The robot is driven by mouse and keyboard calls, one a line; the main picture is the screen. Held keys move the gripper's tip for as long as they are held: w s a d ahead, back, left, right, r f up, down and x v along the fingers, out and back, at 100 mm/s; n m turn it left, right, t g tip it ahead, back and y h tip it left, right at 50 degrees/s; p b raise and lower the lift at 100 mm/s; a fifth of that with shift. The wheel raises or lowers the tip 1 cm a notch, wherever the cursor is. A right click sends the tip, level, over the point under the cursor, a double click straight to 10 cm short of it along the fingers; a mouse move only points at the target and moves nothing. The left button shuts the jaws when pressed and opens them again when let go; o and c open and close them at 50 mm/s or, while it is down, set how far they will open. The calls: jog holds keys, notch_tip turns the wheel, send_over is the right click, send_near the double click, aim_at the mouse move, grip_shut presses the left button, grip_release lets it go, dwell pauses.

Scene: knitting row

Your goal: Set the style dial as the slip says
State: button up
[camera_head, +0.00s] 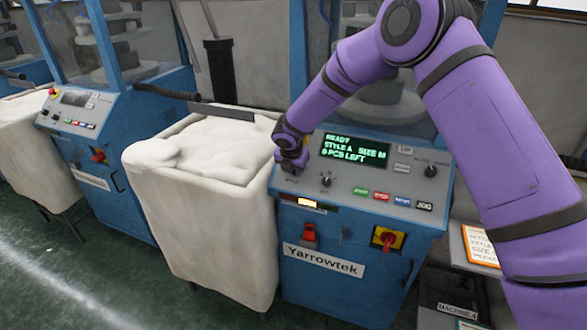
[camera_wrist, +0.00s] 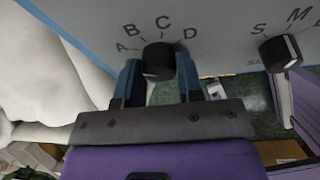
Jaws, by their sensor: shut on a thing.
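The style dial (camera_wrist: 158,60) is a dark round knob on the grey panel, with A, B, C and D printed around it in the wrist view. My gripper (camera_wrist: 158,76) is shut on this dial, one blue finger on each side. I cannot tell clearly which letter the knob points to. In the head view my gripper (camera_head: 291,160) hides the dial at the panel's left. The display (camera_head: 355,150) reads READY, STYLE A, SIZE M, 6 PCS LEFT. An orange-edged slip (camera_head: 481,246) at the right shows STYLE and SIZE lines, but my arm cuts off part of it.
The size dial (camera_wrist: 280,53), marked S and M, is just right of my gripper. An AUTO/HAND knob (camera_head: 430,171), coloured buttons (camera_head: 381,195) and a red-and-yellow switch (camera_head: 388,239) are on the same machine. A fabric-filled bin (camera_head: 205,205) stands close on the left.

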jog(key=shift+m, duration=0.3)
jog(key=m, duration=0.3)
jog(key=shift+s+t+y, duration=0.1)
jog(key=shift+t+y, duration=0.3)
jog(key=m, duration=0.3)
jog(key=shift+s+m+t+y, duration=0.1)
jog(key=shift+m+t+y, duration=0.2)
jog(key=shift+m+t, duration=0.1)
jog(key=m+t, duration=0.1)
jog(key=m, duration=0.2)
jog(key=shift+f, duration=0.1)
jog(key=shift+m+t, duration=0.5)
jog(key=shift+m, duration=1.7)
jog(key=o, duration=0.9)
